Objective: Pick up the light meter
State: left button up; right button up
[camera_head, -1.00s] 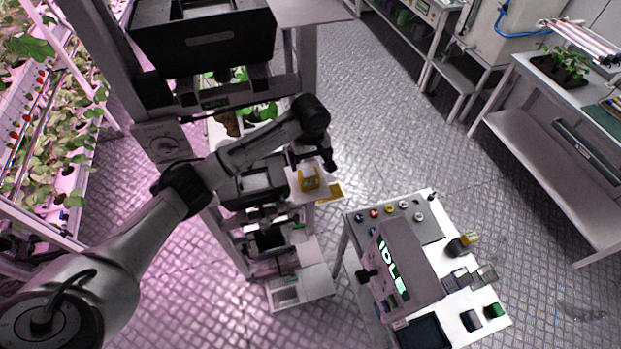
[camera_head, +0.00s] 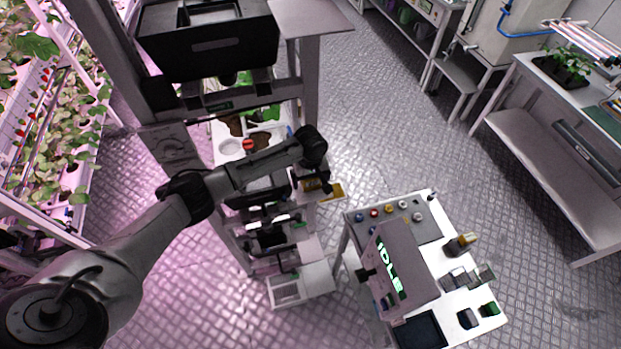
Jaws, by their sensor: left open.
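A small yellow device (camera_head: 310,186), which seems to be the light meter, sits on a pale shelf of the rack beside a flat yellow patch (camera_head: 336,191). My left gripper (camera_head: 321,186) points down close over the device and partly hides it. Its fingers are dark and small here; it is open, and I cannot tell whether the fingers touch the device. My right gripper is not in view.
A black crate (camera_head: 205,45) sits higher on the rack. Metal floor is clear beyond.

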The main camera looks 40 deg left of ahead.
pick_arm(q)
jog(key=c, duration=1.1)
jog(key=shift+c, duration=0.3)
jog(key=shift+r, duration=0.2)
